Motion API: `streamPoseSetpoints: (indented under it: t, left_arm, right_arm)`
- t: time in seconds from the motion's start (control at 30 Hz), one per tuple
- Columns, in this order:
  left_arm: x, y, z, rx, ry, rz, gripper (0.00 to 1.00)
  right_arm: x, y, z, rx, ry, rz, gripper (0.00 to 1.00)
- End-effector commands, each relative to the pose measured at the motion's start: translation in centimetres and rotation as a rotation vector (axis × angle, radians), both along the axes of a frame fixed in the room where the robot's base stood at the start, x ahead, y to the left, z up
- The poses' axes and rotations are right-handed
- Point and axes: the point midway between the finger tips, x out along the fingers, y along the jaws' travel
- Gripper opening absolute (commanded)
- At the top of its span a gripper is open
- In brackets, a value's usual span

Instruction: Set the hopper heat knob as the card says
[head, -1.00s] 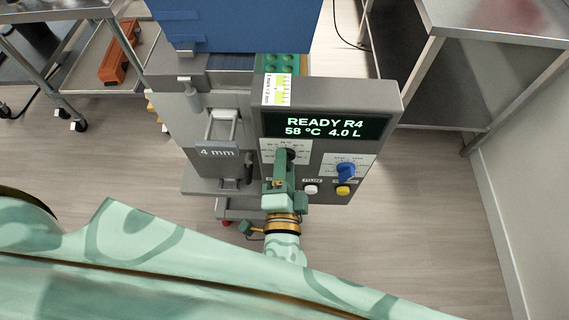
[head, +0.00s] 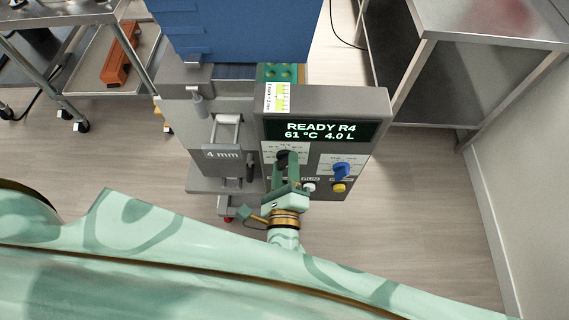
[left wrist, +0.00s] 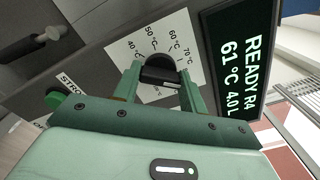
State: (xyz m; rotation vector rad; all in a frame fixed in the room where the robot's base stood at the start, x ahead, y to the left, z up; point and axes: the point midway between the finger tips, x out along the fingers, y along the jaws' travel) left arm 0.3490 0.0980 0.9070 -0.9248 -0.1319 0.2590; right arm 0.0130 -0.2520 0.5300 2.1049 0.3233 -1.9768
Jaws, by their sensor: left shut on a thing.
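The black heat knob (head: 284,156) sits on a white dial plate on the machine's front, below the display (head: 315,130), which reads READY R4, 61 °C, 4.0 L. In the left wrist view the knob (left wrist: 160,71) stands between my two green fingers, with marks from 40 to 70 °C around it. My left gripper (head: 289,170) is shut on this knob; it also shows in the left wrist view (left wrist: 160,82). I cannot tell exactly which mark the knob points at. I see no card that I can read as a heat setting. My right gripper is not in view.
A blue knob (head: 341,171) sits right of the heat knob, with a white button (head: 309,187) and a yellow button (head: 339,187) below. A 4 mm plate (head: 222,154) is at left. A steel table (head: 480,45) stands at right.

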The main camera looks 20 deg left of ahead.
Motion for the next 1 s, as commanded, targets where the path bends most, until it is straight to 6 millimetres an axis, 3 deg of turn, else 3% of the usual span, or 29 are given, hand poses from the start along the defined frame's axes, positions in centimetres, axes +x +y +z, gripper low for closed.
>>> streamPoseSetpoints:
  t: [0.6, 1.0]
  left_arm:
    - [0.0, -0.1, 0.0, 0.524, 0.153, -0.002, 0.19]
    - [-0.1, 0.0, -0.1, 0.699, 0.205, -0.002, 0.19]
  right_arm:
    - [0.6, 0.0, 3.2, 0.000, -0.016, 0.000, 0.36]
    - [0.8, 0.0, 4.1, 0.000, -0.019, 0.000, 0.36]
